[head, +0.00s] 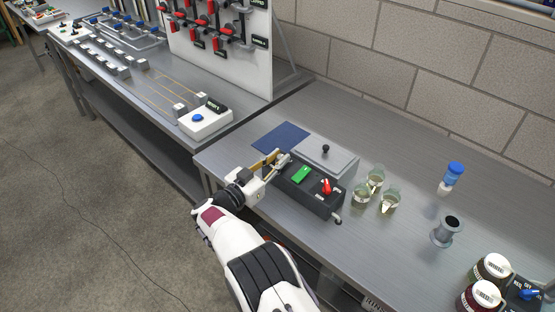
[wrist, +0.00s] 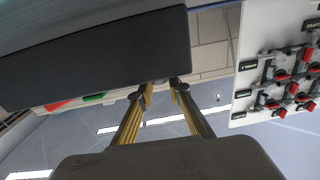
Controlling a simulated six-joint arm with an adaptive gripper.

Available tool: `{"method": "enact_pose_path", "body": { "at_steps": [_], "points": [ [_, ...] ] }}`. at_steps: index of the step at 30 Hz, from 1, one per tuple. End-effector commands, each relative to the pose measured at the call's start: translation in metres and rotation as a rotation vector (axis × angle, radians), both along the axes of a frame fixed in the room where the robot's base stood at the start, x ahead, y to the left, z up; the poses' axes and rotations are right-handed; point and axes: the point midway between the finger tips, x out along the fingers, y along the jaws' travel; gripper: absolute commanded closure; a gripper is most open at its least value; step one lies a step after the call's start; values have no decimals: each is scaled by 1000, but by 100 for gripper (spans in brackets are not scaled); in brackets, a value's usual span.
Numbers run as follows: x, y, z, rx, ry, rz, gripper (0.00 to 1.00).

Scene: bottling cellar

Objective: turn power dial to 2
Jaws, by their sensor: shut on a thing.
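The black control box (head: 306,197) stands on the near bench and carries a green rocker (head: 301,175) and a red switch (head: 326,187). In the wrist view, the box (wrist: 95,58) fills the upper left as a dark slab. My gripper (head: 282,160) is at the left end of the box, with its gold fingers closed in on a small part there, which I take to be the power dial. The fingertips also show at the box's edge in the wrist view (wrist: 160,84). The dial is mostly hidden by the fingers, and its setting cannot be read.

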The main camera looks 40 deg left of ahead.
Motion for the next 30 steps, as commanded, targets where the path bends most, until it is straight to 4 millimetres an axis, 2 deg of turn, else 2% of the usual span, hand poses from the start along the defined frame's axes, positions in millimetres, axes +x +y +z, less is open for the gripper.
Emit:
{"method": "enact_pose_path", "body": {
  "at_steps": [1, 20, 21, 22, 30],
  "points": [
    [2, 1, 4, 7, -5, -6, 100],
    [-1, 0, 2, 4, 2, -47, 100],
    [-1, 0, 2, 3, 2, -46, 72],
    [-1, 0, 2, 3, 2, -46, 65],
    [-1, 0, 1, 2, 4, -46, 65]
  ]
}}
